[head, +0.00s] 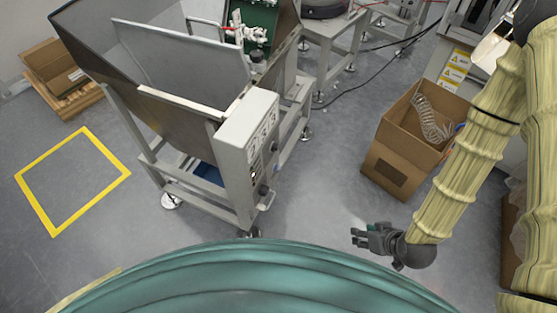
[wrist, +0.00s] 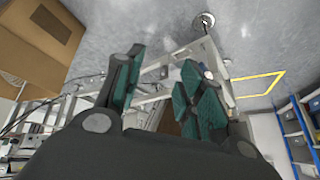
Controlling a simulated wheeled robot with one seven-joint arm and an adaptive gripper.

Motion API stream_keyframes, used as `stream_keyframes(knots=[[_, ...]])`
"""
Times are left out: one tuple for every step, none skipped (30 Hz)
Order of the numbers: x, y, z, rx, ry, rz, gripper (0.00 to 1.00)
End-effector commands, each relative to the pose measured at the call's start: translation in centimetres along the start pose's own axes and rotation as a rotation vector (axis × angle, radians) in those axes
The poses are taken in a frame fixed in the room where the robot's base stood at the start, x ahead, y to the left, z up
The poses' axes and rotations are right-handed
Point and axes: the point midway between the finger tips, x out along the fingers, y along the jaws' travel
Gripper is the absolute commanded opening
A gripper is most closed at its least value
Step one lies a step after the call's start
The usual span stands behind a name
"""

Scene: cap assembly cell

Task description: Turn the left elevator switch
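The elevator is a metal hopper (head: 170,60) on a grey frame, in the upper middle of the head view. A light grey control box (head: 247,125) is fixed to its near right corner. Its narrow side carries small dark knobs and buttons (head: 262,188). They are too small to tell which is the left elevator switch or how it is turned. My gripper (head: 357,236) is low and to the right of the box, well apart from it. In the wrist view, its two teal-padded fingers (wrist: 160,82) are spread with nothing between them.
An open cardboard box (head: 398,150) with a clear coil stands right of the elevator, near my arm. Another carton (head: 55,62) sits on a pallet at far left. A yellow floor square (head: 75,180) is empty. Floor between gripper and control box is clear.

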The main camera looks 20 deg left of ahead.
Motion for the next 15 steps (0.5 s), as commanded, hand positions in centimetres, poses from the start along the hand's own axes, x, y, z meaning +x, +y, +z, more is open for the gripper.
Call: stream_keyframes(knots=[[2.0,-0.1,-1.9,-0.08,0.075,-0.029,0.39],[2.5,-0.4,-3.3,-0.132,0.121,-0.048,0.39],[3.0,-0.8,-5.1,-0.201,0.182,-0.072,0.39],[3.3,-1.2,-6.4,-0.252,0.227,-0.089,0.39],[3.5,-1.6,-7.8,-0.303,0.274,-0.105,0.39],[3.8,-2.2,-9.4,-0.371,0.335,-0.127,0.39],[3.9,-2.6,-10.6,-0.422,0.381,-0.142,0.39],[3.9,-3.1,-11.8,-0.473,0.427,-0.158,0.39],[3.9,-3.8,-13.3,-0.54,0.49,-0.177,0.39],[3.8,-4.4,-14.3,-0.59,0.537,-0.191,0.39],[3.7,-4.9,-15.3,-0.64,0.583,-0.204,0.39],[3.4,-5.7,-16.5,-0.706,0.645,-0.223,0.39],[3.1,-6.3,-17.4,-0.755,0.693,-0.235,0.39],[2.9,-6.9,-18.2,-0.803,0.738,-0.248,0.39],[2.4,-7.7,-19.1,-0.867,0.8,-0.264,0.39]])
